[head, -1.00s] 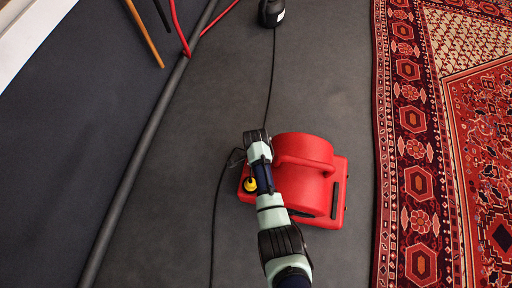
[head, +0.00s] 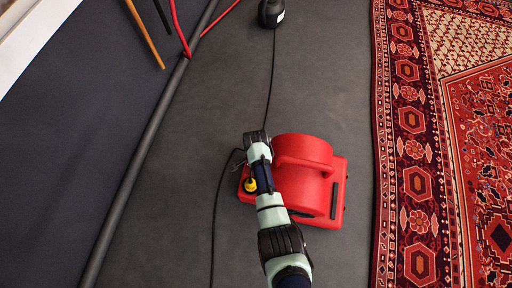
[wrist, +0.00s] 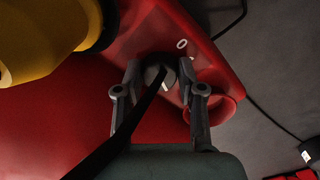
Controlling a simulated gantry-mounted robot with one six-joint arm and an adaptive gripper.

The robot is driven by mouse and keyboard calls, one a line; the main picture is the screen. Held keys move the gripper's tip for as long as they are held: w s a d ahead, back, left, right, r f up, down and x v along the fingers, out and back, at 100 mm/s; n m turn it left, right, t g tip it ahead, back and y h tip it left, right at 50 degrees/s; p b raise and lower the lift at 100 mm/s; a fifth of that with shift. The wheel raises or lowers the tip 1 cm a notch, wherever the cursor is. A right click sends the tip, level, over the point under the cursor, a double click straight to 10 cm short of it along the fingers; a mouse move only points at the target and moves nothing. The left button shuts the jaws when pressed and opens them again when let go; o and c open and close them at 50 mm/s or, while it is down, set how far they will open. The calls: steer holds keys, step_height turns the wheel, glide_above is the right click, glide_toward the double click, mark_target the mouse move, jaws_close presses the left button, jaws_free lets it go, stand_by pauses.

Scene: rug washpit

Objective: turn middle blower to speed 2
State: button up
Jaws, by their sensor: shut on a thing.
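The red blower (head: 318,150) sits on the dark floor under my arm in the head view. Its red housing (wrist: 60,110) fills much of the wrist view. A dark round knob (wrist: 156,72) with a pale mark sits on the panel, with a white "0" (wrist: 181,44) printed beside it. My gripper (wrist: 160,92) is shut on the knob, one finger on each side. A black strip crosses in front of the knob toward the lower left, so part of it is hidden. The other speed marks are not readable. In the head view my arm hides the knob.
A patterned rug (head: 412,150) lies to the right. A black cable (head: 272,75) runs from a black object (head: 271,12) at the top.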

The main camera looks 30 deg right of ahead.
steer(key=n+p, duration=0.1)
steer(key=n, duration=0.2)
steer(key=shift+n, duration=0.4)
steer(key=shift+n+p, duration=0.45)
steer(key=shift+n, duration=0.85)
steer(key=o, duration=1.1)
steer(key=shift+o, duration=0.2)
